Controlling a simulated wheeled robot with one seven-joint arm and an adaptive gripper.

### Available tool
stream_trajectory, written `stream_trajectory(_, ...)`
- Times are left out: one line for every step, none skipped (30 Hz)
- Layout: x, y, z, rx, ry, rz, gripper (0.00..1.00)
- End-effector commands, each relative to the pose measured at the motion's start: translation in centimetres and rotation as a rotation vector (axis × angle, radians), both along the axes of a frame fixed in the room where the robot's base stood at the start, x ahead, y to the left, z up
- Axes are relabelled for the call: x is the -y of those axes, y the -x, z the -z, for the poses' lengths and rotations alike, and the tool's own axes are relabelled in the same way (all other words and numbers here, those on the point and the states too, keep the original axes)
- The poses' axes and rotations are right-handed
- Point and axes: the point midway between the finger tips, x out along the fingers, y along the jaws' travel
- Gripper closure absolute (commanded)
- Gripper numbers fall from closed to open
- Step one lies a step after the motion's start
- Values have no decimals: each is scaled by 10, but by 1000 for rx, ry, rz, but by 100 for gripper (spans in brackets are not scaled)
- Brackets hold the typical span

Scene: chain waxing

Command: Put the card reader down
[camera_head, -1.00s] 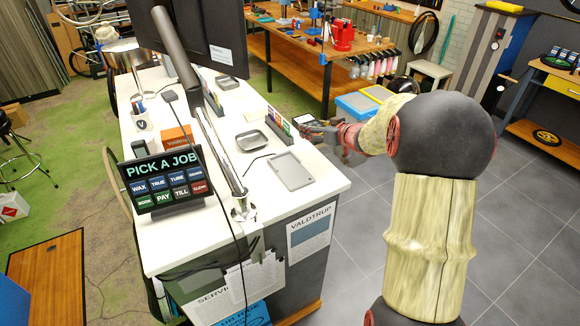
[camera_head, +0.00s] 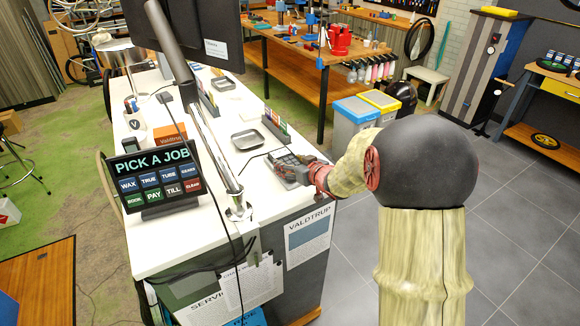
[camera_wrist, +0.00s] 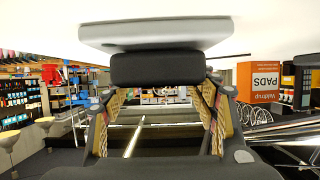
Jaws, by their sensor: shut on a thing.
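The card reader (camera_head: 284,160) is a small dark device with keys, seen in the head view over the right side of the white counter. My gripper (camera_head: 306,172) is shut on its near end, coming in from the right. In the wrist view a dark block (camera_wrist: 157,67), apparently the reader's end, sits between my gripper's fingers (camera_wrist: 158,100). A grey flat slab (camera_wrist: 155,32) shows right against it, probably the flat grey pad on the counter. The reader covers most of that pad in the head view. I cannot tell whether reader and pad touch.
The white counter (camera_head: 178,240) holds a grey tray (camera_head: 248,139), a small card rack (camera_head: 275,124) behind the reader and a "PICK A JOB" screen (camera_head: 158,178). A metal pole (camera_head: 212,145) stands left of the reader.

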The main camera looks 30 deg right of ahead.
Motion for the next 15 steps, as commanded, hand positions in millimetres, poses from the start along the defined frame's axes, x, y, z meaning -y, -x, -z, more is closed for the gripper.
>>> stream_trajectory(0, -1, 2, 3, 1, 0, 74)
stream_trajectory(0, -1, 2, 3, 2, 0, 74)
stream_trajectory(0, -1, 1, 3, 2, 0, 74)
stream_trajectory(0, -1, 1, 3, 2, 0, 74)
stream_trajectory(0, -1, 1, 3, 2, 0, 74)
stream_trajectory(0, -1, 0, 3, 2, 0, 74)
stream_trajectory(0, -1, 0, 3, 2, 0, 74)
stream_trajectory(0, -1, 1, 3, 2, 0, 74)
stream_trajectory(0, -1, 2, 3, 2, 0, 74)
stream_trajectory(0, -1, 3, 3, 1, 1, 74)
stream_trajectory(0, -1, 4, 3, 1, 1, 74)
stream_trajectory(0, 0, 5, 1, 1, 1, 41)
stream_trajectory(0, 0, 5, 1, 1, 1, 39)
stream_trajectory(0, 0, 5, 1, 1, 1, 38)
stream_trajectory(0, 0, 4, 1, 1, 1, 35)
